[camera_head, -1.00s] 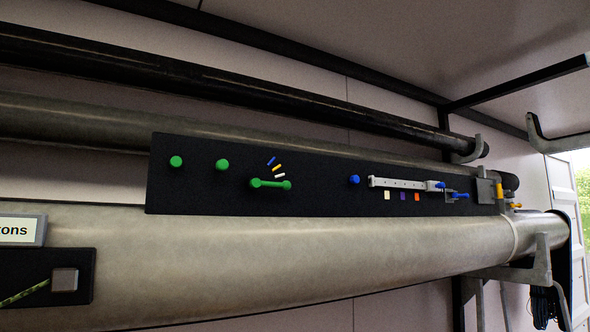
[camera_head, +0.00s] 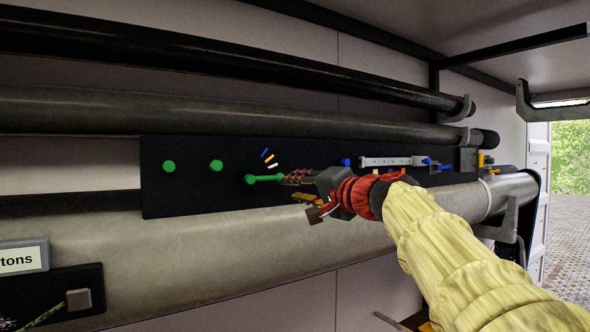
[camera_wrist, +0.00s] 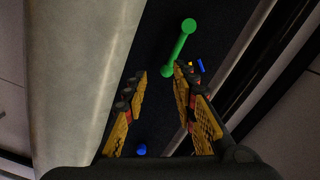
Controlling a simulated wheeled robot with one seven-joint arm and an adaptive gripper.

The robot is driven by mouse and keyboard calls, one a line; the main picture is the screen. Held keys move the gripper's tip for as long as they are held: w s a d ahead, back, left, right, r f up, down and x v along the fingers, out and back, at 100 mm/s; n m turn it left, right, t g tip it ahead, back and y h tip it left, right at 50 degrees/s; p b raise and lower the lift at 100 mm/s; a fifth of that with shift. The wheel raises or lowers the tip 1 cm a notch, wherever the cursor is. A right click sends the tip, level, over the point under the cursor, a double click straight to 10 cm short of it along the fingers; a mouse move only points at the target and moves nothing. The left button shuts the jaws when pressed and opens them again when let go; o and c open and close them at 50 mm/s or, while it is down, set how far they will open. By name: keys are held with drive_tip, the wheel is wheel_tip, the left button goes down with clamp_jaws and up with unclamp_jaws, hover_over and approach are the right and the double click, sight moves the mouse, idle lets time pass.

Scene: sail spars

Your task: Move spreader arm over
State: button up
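The green spreader arm (camera_head: 264,179), a short bar with rounded ends, lies along the dark panel (camera_head: 205,195). It also shows in the wrist view (camera_wrist: 178,48), running up and slightly right from the fingertips. My gripper (camera_head: 292,187) is open in front of the panel at the bar's right end. In the wrist view my gripper (camera_wrist: 160,73) has its fingers spread either side of the bar's near end, which is closer to the right finger. That finger partly hides some green behind it. I cannot tell if they touch.
Two green knobs (camera_head: 168,166) (camera_head: 216,165) sit to the left. Small blue, orange and white marks (camera_head: 267,159) are above the bar. A blue knob (camera_head: 345,162) and a white slider rail (camera_head: 385,161) are to the right. A large pipe (camera_head: 200,250) runs below the panel.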

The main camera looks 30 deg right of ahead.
sight(282, 177)
drive_tip(key=w+p, duration=0.1)
drive_tip(key=w, duration=0.1)
drive_tip(key=w+r+p, duration=0.1)
drive_tip(key=w+p, duration=0.1)
drive_tip(key=w, duration=0.1)
drive_tip(key=w+r+p, duration=0.1)
drive_tip(key=w, duration=0.1)
drive_tip(key=shift+w+d, duration=0.35)
drive_tip(key=shift+w+f, duration=0.25)
drive_tip(key=shift+w, duration=0.05)
drive_tip(key=shift+c, duration=0.8)
drive_tip(key=shift+f, duration=0.1)
drive_tip(key=c, duration=0.3)
drive_tip(key=shift+c, duration=0.2)
drive_tip(key=shift+p, duration=0.3)
drive_tip(key=shift+s+a+r+p, duration=0.15)
drive_tip(key=shift+r+p, duration=0.55)
drive_tip(key=shift+r, duration=0.55)
drive_tip(key=shift+c, duration=0.4)
drive_tip(key=shift+r, duration=0.15)
drive_tip(key=shift+c, duration=0.2)
drive_tip(key=shift+r, duration=0.15)
